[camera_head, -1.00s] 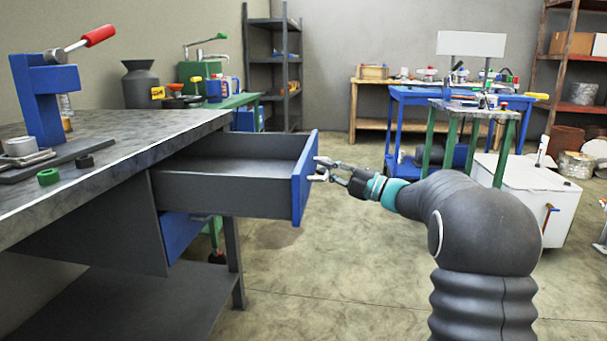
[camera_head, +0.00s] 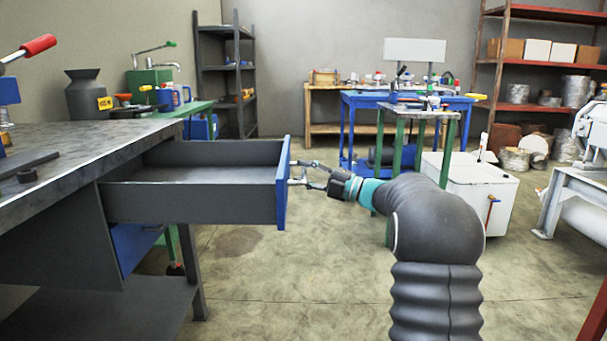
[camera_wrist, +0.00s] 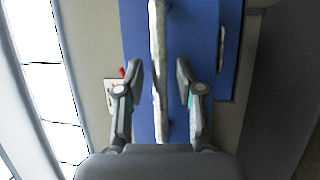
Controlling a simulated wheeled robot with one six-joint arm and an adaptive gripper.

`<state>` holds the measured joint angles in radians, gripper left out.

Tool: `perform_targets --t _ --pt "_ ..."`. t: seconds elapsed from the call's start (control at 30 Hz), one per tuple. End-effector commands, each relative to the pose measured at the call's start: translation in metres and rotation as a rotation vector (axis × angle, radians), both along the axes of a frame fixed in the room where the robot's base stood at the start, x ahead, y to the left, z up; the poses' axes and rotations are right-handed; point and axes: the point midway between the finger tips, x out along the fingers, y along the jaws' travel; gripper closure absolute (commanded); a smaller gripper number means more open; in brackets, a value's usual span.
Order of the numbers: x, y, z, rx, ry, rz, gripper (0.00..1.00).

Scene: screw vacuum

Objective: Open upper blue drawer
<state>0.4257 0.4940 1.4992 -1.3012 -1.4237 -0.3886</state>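The upper blue drawer (camera_head: 283,185) stands far out from the workbench, its grey inside empty in the head view. Its blue front (camera_wrist: 205,35) fills much of the wrist view, with a pale bar handle (camera_wrist: 159,65) across it. My gripper (camera_head: 296,173) is just in front of the drawer front. In the wrist view my gripper (camera_wrist: 157,75) has its two fingers apart, one on each side of the handle, with visible gaps to it. The lower blue drawer (camera_head: 130,245) sits under the bench, pushed in much further than the upper one.
The workbench (camera_head: 60,150) is at the left, with a red-handled tool (camera_head: 37,46) on it. The floor (camera_head: 260,290) in front of the drawer is clear. A white bin (camera_head: 475,190), a green-legged table (camera_head: 420,112) and a grey machine frame (camera_head: 575,195) stand at the right.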

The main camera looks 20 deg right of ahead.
Motion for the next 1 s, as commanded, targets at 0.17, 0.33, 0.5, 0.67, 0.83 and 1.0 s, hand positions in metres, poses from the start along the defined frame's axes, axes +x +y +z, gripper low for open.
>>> perform_targets --t 0.17,0.33,0.5,0.67,0.83,1.0 --pt "0.000 0.003 0.000 0.000 -0.001 0.004 0.61" --pt "-0.002 0.000 0.000 0.000 -0.001 0.004 0.61" --pt "-0.015 -0.017 -0.004 0.000 0.001 0.002 0.61" --pt "-0.035 -0.043 -0.010 0.001 0.001 0.001 0.61" --pt "-0.054 -0.067 -0.016 0.000 0.000 0.001 0.61" --pt "-0.068 -0.083 -0.020 0.000 0.001 0.002 0.61"
